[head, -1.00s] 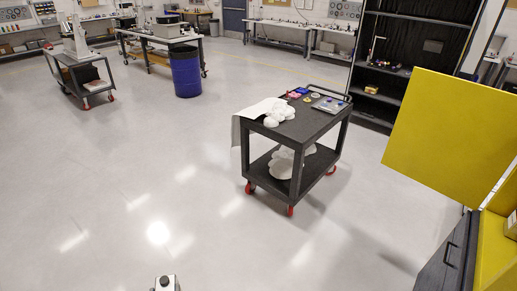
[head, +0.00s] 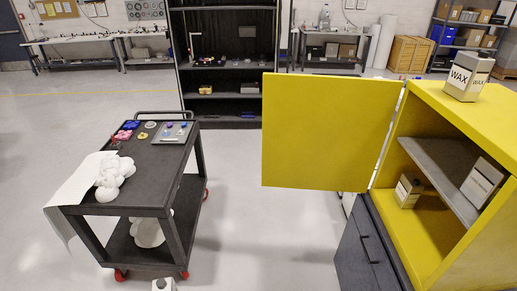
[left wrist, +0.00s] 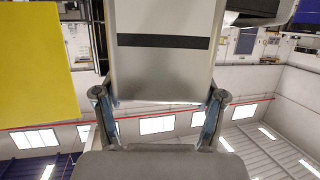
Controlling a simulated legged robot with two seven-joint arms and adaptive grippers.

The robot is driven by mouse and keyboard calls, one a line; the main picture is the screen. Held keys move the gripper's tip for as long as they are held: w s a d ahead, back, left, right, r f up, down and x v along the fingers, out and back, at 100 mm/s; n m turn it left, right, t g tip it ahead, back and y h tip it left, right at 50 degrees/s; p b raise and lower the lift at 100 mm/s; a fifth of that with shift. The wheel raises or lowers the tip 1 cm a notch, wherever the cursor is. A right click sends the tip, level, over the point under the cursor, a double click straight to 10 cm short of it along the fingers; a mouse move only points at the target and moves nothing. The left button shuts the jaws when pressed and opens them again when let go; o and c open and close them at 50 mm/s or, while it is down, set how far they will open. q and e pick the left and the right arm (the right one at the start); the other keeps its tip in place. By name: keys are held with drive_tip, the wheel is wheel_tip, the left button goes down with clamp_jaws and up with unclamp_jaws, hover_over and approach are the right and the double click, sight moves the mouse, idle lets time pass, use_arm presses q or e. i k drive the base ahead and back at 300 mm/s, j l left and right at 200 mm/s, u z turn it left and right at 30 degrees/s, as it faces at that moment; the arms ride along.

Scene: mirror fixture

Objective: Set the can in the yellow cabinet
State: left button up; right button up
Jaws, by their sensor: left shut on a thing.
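The can (left wrist: 165,65) is pale grey with a black band in the left wrist view. My left gripper (left wrist: 158,108) is shut on it, one finger on each side. In the head view only the top of the held can (head: 163,285) shows at the bottom edge, in front of the cart. The yellow cabinet (head: 432,272) stands at the right with its door (head: 330,133) swung open. A grey shelf (head: 437,170) divides its inside. One box-shaped can (head: 407,191) stands on the cabinet floor and another (head: 482,184) on the shelf. My right gripper is not in view.
A WAX can (head: 467,77) stands on the cabinet top. Dark drawers (head: 367,250) are below the cabinet. A black cart (head: 150,190) with red wheels stands at the left. Grey floor (head: 260,240) is clear between cart and drawers. The open door juts left.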

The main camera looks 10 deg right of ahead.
sight(437, 256)
drive_tip(key=i+l+u, duration=0.1)
drive_tip(key=i, duration=0.2)
drive_tip(key=i+l+u, duration=0.1)
drive_tip(key=i, duration=0.2)
drive_tip(key=i+u, duration=0.1)
drive_tip(key=u, duration=0.3)
drive_tip(key=l+u, duration=0.15)
drive_tip(key=u, duration=0.2)
drive_tip(key=i+l+u, duration=0.1)
drive_tip(key=u, duration=0.3)
drive_tip(key=l+u, duration=0.1)
drive_tip(key=u, duration=0.25)
drive_tip(key=l+u, duration=0.15)
drive_tip(key=u, duration=0.55)
drive_tip(key=i+l+u, duration=0.1)
drive_tip(key=u, duration=0.55)
drive_tip(key=l+u, duration=0.3)
drive_tip(key=u, duration=0.4)
drive_tip(key=k+l+u, duration=0.1)
drive_tip(key=u, duration=0.55)
drive_tip(key=l+u, duration=0.15)
drive_tip(key=u, duration=0.55)
drive_tip(key=k+u, duration=0.2)
drive_tip(key=u, duration=0.45)
drive_tip(key=k+u, duration=0.1)
drive_tip(key=u, duration=0.6)
drive_tip(key=k+u, duration=0.15)
drive_tip(key=u, duration=0.5)
